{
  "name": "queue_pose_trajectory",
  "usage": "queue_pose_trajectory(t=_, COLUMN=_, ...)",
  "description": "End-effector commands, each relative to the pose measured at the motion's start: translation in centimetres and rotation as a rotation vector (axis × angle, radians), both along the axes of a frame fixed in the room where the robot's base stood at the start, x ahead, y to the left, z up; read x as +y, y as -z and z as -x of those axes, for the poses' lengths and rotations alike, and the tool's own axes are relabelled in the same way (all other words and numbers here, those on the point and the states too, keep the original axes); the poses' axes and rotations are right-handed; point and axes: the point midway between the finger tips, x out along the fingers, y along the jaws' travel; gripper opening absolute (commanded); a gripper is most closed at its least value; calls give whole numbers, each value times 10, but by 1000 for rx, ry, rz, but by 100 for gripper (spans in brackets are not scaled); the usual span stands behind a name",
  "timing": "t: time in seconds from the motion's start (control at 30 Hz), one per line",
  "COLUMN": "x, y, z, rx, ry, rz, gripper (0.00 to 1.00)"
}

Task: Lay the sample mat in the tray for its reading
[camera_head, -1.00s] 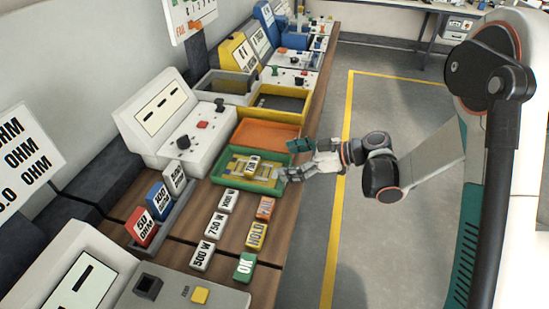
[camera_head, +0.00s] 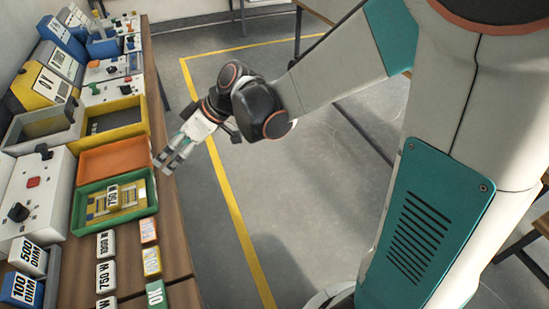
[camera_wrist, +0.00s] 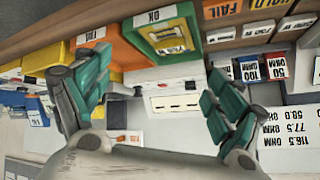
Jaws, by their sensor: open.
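A yellow and grey sample mat (camera_head: 101,205) lies in the green tray (camera_head: 83,233) on the bench. A white block marked 750 W (camera_head: 113,196) sits on top of the mat and hides part of it. The wrist view also shows the mat (camera_wrist: 172,37) inside the green tray (camera_wrist: 140,40), which has an OK label on its rim. My gripper (camera_head: 165,168) is open and empty, to the right of the tray near the bench edge. Its spread teal fingers show in the wrist view (camera_wrist: 157,95) with nothing between them.
An orange tray (camera_head: 114,158) and a yellow bin (camera_head: 117,117) stand beyond the green tray. A white instrument (camera_head: 20,190) is on the left. White watt blocks (camera_head: 105,243) and coloured verdict blocks (camera_head: 151,262) lie in front.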

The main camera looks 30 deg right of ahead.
Motion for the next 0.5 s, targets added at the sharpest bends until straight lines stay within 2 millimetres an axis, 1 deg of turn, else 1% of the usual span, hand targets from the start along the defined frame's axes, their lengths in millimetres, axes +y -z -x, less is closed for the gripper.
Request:
queue_pose_trajectory(t=0.03, x=-10, y=-7, z=11, rx=18, ry=51, rz=26, gripper=86)
queue_pose_trajectory(t=0.2, x=-43, y=-25, z=42, rx=70, ry=231, rz=105, gripper=86)
queue_pose_trajectory(t=0.5, x=-105, y=-43, z=103, rx=102, ry=556, rz=211, gripper=86)
